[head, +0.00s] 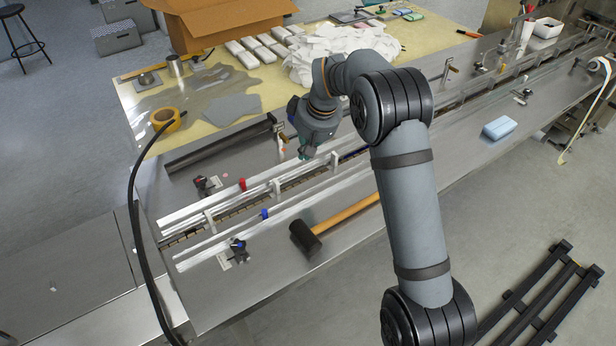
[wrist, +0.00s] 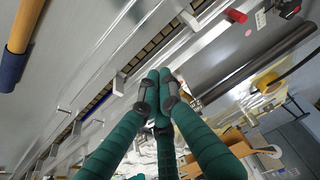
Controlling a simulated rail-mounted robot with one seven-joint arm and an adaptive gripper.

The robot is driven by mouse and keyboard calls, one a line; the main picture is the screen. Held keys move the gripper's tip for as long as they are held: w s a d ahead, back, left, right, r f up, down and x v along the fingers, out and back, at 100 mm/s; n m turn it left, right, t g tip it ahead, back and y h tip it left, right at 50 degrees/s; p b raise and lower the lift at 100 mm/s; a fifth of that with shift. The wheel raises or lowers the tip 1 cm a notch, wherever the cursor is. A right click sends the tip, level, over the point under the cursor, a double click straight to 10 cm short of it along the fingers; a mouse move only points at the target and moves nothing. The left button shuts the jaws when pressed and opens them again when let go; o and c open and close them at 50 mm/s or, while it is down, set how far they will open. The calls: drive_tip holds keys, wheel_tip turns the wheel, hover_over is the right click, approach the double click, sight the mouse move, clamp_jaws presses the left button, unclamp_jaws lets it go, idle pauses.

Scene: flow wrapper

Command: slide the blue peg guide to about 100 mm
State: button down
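The blue peg (head: 264,213) stands on the near guide rail (head: 215,247), left of centre in the head view. A small dark-and-blue clamp (head: 238,246) sits beside a pale label (head: 226,260) near that rail's left end; its markings are too small to read. My gripper (head: 306,153) is above the channel, up and to the right of the blue peg and apart from it. In the wrist view its green fingers (wrist: 156,88) converge with their tips together and nothing visible between them. I cannot pick out the blue peg surely in the wrist view.
A red peg (head: 242,184) stands on the far rail. White brackets (head: 277,187) rise along the channel. A mallet (head: 306,238) lies in front of the near rail. A blue block (head: 499,128) lies at right. A black cable (head: 133,225) hangs at left.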

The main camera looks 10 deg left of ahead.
sight(305, 184)
drive_tip(key=p+x, duration=0.2)
drive_tip(key=x, duration=0.7)
drive_tip(key=shift+a+f, duration=0.1)
drive_tip(key=shift+f, duration=0.3)
drive_tip(key=shift+s+d+r+p, duration=0.25)
drive_tip(key=shift+s+d+p, duration=0.25)
drive_tip(key=shift+s+d, duration=0.55)
drive_tip(key=shift+s+d+f, duration=0.15)
drive_tip(key=shift+s+d, duration=0.2)
